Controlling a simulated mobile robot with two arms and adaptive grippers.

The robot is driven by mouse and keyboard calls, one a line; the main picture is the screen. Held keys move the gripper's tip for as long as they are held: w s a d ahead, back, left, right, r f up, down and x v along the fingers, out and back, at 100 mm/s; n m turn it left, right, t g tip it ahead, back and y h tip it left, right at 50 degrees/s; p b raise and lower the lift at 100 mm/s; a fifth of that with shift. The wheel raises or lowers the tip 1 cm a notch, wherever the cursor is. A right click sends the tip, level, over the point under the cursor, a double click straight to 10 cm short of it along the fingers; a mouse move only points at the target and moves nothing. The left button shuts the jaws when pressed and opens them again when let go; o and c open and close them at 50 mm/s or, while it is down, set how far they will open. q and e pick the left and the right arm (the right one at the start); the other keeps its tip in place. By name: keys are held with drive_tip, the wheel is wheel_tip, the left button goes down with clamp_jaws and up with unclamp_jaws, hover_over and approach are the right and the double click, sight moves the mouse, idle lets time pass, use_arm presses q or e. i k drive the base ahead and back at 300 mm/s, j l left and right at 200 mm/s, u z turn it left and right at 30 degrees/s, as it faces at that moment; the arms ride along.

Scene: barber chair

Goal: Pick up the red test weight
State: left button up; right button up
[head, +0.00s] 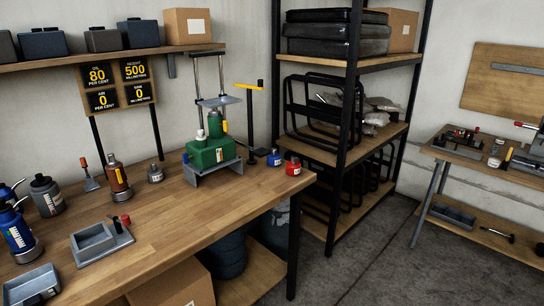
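The red test weight (293,167) looks like a small red cylinder with a pale label and a dark knob on top. It stands upright near the right end of the wooden workbench (165,235). A similar blue weight (274,158) stands just behind it to the left, apart from it. A similar grey weight (155,174) stands farther left on the bench. Neither of my grippers shows in the head view.
A green press (211,153) on a grey stand is left of the weights, with a yellow-topped post (251,115) behind. Cans, a reddish bottle (117,178) and grey trays (93,240) occupy the bench's left. A black-framed shelf (349,130) stands right. Bench front is clear.

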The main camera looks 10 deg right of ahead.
sight(294, 168)
drive_tip(key=i+l+u, duration=0.1)
drive_tip(key=i+l, duration=0.2)
drive_tip(key=i+l+u, duration=0.1)
drive_tip(key=i+l, duration=0.2)
drive_tip(key=l, duration=0.25)
drive_tip(key=i+l+u, duration=0.1)
drive_tip(key=i+l, duration=0.2)
drive_tip(key=l, duration=0.2)
